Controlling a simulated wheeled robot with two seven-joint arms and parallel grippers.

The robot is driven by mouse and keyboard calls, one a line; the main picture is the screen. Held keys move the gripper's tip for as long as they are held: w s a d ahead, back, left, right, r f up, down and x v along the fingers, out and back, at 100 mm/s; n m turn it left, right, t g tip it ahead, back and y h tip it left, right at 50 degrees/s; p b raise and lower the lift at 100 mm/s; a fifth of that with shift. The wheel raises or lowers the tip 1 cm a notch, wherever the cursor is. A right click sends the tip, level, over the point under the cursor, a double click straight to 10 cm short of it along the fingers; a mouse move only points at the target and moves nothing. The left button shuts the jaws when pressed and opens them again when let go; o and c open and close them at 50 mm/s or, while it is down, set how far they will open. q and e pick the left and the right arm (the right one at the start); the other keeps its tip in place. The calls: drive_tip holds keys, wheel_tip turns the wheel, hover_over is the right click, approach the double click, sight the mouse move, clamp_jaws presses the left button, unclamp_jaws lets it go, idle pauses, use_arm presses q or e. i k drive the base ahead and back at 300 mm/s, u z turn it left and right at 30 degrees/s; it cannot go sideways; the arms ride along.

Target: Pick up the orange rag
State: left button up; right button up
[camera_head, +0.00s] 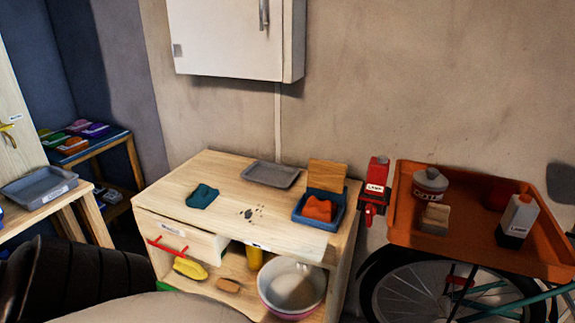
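The orange rag (317,208) lies bunched up in a small blue tray (305,221) at the right side of the wooden worktable (172,187). A wooden block or board (327,175) stands upright at the back of the tray, behind the rag. Neither of my grippers shows in the head view, so I cannot see whether they are open or shut.
A teal cloth (202,196), a grey tray (270,174) and dark crumbs (251,212) are on the tabletop. A large bowl (291,287) stands below. An orange carrier (400,211) with bottles is at the right, above a bicycle wheel. A white cabinet (225,40) hangs above.

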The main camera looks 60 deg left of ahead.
sight(325, 211)
drive_tip(key=u, duration=1.1)
drive_tip(key=i, duration=0.15)
drive_tip(key=u, duration=0.15)
